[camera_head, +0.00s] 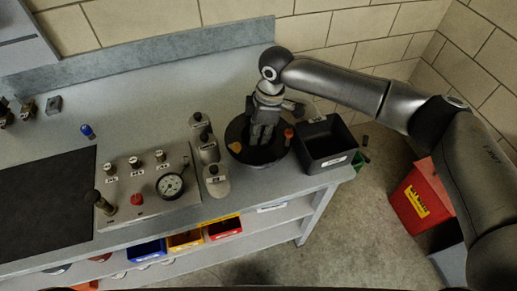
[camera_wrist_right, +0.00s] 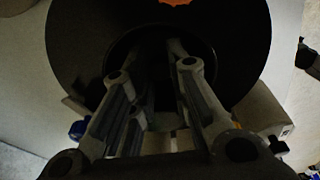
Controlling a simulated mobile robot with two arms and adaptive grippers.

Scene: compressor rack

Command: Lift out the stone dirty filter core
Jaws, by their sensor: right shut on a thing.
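My right gripper (camera_head: 263,132) points down over a round black housing (camera_head: 238,152) near the right end of the bench. Its fingers reach into the housing's central opening. In the right wrist view the fingers (camera_wrist_right: 155,62) go into this dark opening, with the black housing rim (camera_wrist_right: 75,60) around them. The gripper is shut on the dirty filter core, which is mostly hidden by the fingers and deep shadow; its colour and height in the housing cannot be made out. My left gripper is not in view.
A black open bin (camera_head: 326,145) stands just right of the housing. Grey labelled blocks (camera_head: 208,152) and a gauge panel (camera_head: 150,190) stand to the left. An orange piece (camera_head: 289,133) sits by the housing's right side. A red bin (camera_head: 422,195) is on the floor.

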